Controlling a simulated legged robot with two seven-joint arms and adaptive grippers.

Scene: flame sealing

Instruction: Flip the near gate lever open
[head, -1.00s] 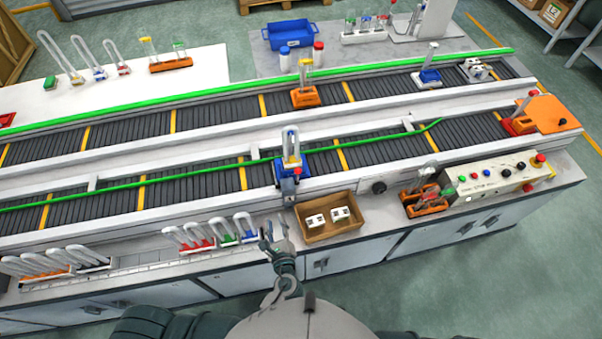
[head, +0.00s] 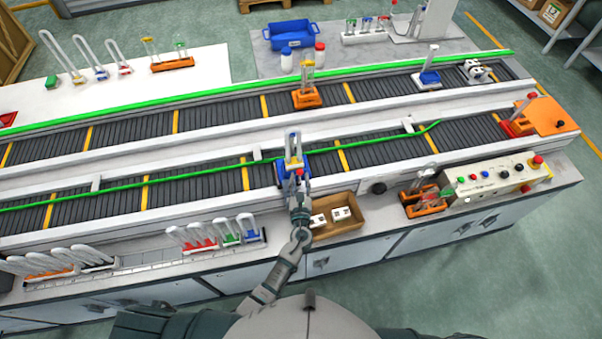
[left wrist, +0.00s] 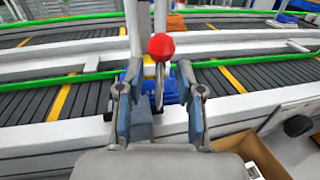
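The near gate lever has a red ball knob (left wrist: 161,47) on a thin metal stem, and it stands upright in the left wrist view. In the head view its knob (head: 299,172) is a small red spot just beyond my left gripper (head: 299,189). In the left wrist view my left gripper (left wrist: 160,112) is open, with one finger on each side of the lever's stem. I cannot tell whether either finger touches it. A blue carrier (head: 282,172) with a clear tube stands on the near conveyor just behind the lever. My right gripper is not in view.
A cardboard box (head: 345,227) with white pieces sits right of my left gripper. Racks of tubes (head: 215,247) stand on the front ledge to the left. A control panel (head: 495,182) is at the right. A green rail (head: 200,172) runs along the near conveyor.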

